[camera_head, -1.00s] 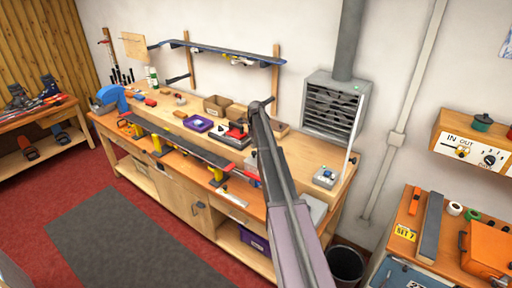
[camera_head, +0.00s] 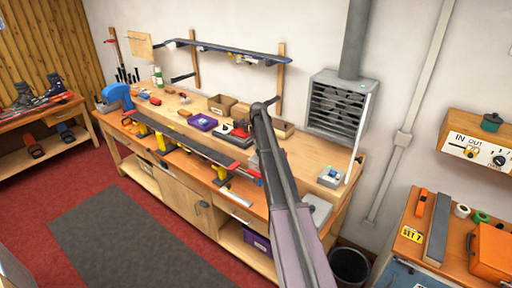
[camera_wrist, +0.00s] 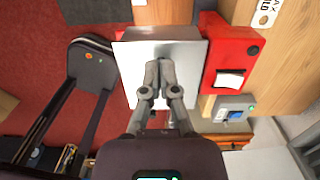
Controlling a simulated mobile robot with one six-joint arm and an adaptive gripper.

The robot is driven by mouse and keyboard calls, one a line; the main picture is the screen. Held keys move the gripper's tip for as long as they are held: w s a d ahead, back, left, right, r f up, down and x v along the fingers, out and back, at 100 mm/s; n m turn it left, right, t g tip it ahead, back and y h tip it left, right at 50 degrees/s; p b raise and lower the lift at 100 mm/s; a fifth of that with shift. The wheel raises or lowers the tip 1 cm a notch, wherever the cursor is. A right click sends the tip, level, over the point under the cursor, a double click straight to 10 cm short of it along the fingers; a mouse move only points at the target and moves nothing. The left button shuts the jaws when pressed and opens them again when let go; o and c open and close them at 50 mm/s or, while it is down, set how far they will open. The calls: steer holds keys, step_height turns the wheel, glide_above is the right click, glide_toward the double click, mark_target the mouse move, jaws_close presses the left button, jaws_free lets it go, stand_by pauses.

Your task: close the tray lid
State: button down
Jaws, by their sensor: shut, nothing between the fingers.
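In the wrist view a pale grey flat panel with a shiny metal section (camera_wrist: 135,75) lies beneath my gripper, beside a red housing (camera_wrist: 222,80); it looks like the tray lid, but its hinge and angle cannot be made out. My gripper (camera_wrist: 160,68) is shut and empty, its fingertips together over the panel. Whether they touch it is unclear. In the head view a pale grey piece (camera_head: 318,209) shows at the bench's front right, partly behind my arm; it may be the same tray. My fingers are hidden there.
A small grey control box (camera_head: 330,177) stands on the bench right of my arm, below a wall heater (camera_head: 338,105). A long ski (camera_head: 190,146) runs along the front. A black bucket (camera_head: 350,265) stands on the floor.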

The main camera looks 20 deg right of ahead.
steer(key=shift+r, duration=0.15)
step_height(320, 180, up, 4)
steer(key=p, duration=0.4)
steer(key=shift+w+r, duration=0.1)
steer(key=w+a+r+p, duration=0.3)
steer(key=w+r+p, duration=0.3)
steer(key=shift+w+a+p, duration=0.25)
steer(key=shift+w+p, duration=0.05)
stand_by(0.6)
steer(key=s+a+f+n+b, duration=0.7)
steer(key=s+n, duration=0.3)
steer(key=s, duration=0.5)
steer(key=s+a+f+n+b, duration=0.7)
steer(key=s+n, duration=0.3)
steer(key=s, duration=0.5)
steer(key=s+a+f+n+b, duration=0.8)
steer(key=s+n, duration=0.2)
steer(key=s, duration=0.5)
steer(key=shift+s+a, duration=0.3)
steer(key=shift+a, duration=0.1)
steer(key=shift+f, duration=0.1)
